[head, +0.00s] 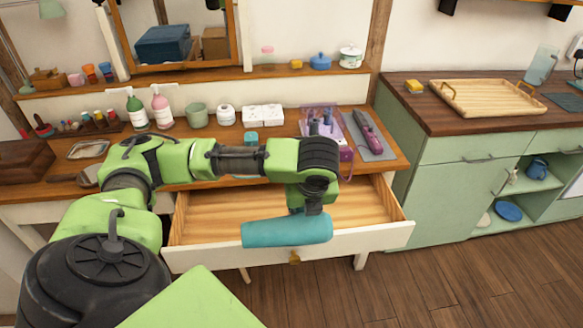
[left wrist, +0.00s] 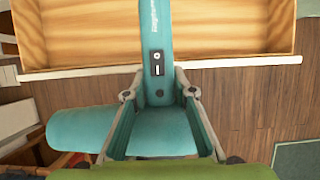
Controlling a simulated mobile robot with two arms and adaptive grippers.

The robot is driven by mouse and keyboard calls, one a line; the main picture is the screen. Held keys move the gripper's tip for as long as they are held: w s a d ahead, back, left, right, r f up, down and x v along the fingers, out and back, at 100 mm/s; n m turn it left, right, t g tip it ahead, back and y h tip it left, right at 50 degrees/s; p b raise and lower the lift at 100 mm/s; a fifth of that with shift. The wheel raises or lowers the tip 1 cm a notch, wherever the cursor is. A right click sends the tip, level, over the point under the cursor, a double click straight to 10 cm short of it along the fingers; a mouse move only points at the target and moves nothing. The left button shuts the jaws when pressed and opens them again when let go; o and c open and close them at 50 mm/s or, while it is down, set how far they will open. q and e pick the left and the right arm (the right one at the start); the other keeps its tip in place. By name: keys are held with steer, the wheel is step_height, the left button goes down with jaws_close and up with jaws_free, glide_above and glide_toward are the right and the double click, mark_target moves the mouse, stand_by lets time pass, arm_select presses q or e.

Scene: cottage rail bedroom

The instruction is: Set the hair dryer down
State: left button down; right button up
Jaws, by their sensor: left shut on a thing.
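The teal hair dryer (head: 288,231) is in my left gripper (head: 312,207), held at the front of the open drawer (head: 380,230). In the head view its barrel lies sideways in front of the drawer's front panel; the gripper hides most of its handle. In the left wrist view, the left gripper's fingers (left wrist: 160,94) stand on both sides of the hair dryer's handle (left wrist: 155,35), which bears a dark switch and points over the drawer. The barrel (left wrist: 80,132) sticks out to the left below. The drawer's wooden floor looks empty. My right gripper is not in view.
The vanity top (head: 285,137) carries bottles, jars and a clear purple holder (head: 322,125). A pink tool lies on a grey mat (head: 375,150) at its right. A green cabinet (head: 450,185) with a wooden tray (head: 490,97) stands to the right. The floor (head: 440,285) in front is clear.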

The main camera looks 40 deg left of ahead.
arm_select(q)
steer(key=w+a+f, duration=0.6)
steer(key=w+f, duration=0.6)
steer(key=shift+w+f, duration=0.15)
steer(key=shift+f, duration=0.25)
steer(key=shift+f, duration=0.1)
steer(key=c, duration=1.7)
jaws_free()
steer(key=shift+f, duration=0.1)
steer(key=v, duration=1.2)
steer(key=shift+r, duration=0.25)
